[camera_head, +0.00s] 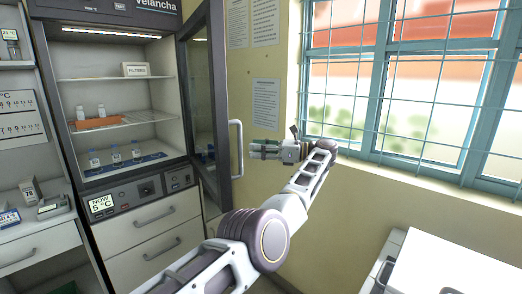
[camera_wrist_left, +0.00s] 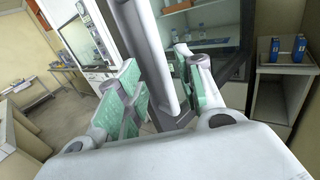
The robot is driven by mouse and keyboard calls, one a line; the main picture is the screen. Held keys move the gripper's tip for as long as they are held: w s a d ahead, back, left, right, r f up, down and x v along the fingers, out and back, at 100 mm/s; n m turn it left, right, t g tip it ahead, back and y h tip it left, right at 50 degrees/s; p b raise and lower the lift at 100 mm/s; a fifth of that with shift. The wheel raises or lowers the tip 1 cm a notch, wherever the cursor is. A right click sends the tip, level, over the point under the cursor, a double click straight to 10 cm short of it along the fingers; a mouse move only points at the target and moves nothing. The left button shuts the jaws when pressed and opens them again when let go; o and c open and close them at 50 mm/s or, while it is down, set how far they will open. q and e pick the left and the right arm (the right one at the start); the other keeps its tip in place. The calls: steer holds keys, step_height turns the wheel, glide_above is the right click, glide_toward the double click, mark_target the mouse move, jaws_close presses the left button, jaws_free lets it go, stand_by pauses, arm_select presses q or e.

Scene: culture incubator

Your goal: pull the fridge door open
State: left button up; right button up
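The fridge (camera_head: 123,195) stands at the left in the head view, and its shelves with small bottles show fully. Its dark-framed glass door (camera_head: 203,95) is hinged on the right and stands swung out, well open. The pale vertical door handle (camera_head: 237,150) is on the door's free edge. My left gripper (camera_head: 254,150) is just right of the handle, pointing at it. In the left wrist view, the handle bar (camera_wrist_left: 143,45) runs between the two green finger pads of my left gripper (camera_wrist_left: 160,90), which are apart. Contact is not clear. My right gripper is not in view.
A wall with posted papers (camera_head: 266,105) and a barred window (camera_head: 410,90) lie behind my left arm. A white-topped unit (camera_head: 445,265) stands at the lower right. Shelves with instruments (camera_head: 30,215) adjoin the fridge on the left.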

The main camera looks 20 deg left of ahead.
arm_select(q)
steer(key=shift+d, duration=0.4)
